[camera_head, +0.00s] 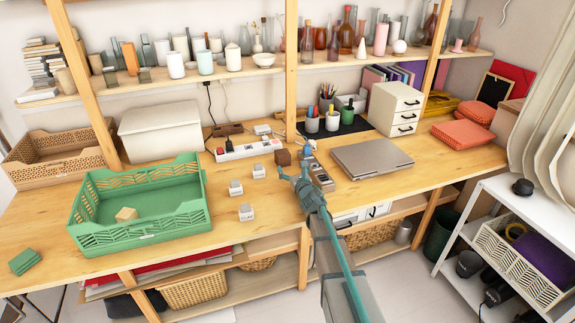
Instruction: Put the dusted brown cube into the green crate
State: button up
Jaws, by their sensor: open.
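A dark brown cube (283,157) sits on the wooden table near the middle, behind a row of small grey cubes. Any dusting on it is too small to make out. The green crate (142,239) stands at the left of the table, open at the top. A light tan cube (126,214) lies inside it. My gripper (295,164) is open over the table, close to the right of the brown cube. I cannot tell whether they touch or whether the cube is between the fingers. Nothing is seen held.
Grey cubes (246,212) stand between the crate and my gripper. A power strip (243,151) lies behind them. A closed laptop (371,158) is to the right. A white box (160,132) and a wicker basket (60,158) stand behind the crate. Green pieces (25,261) lie at front left.

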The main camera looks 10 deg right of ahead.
jog(key=shift+s, duration=0.35)
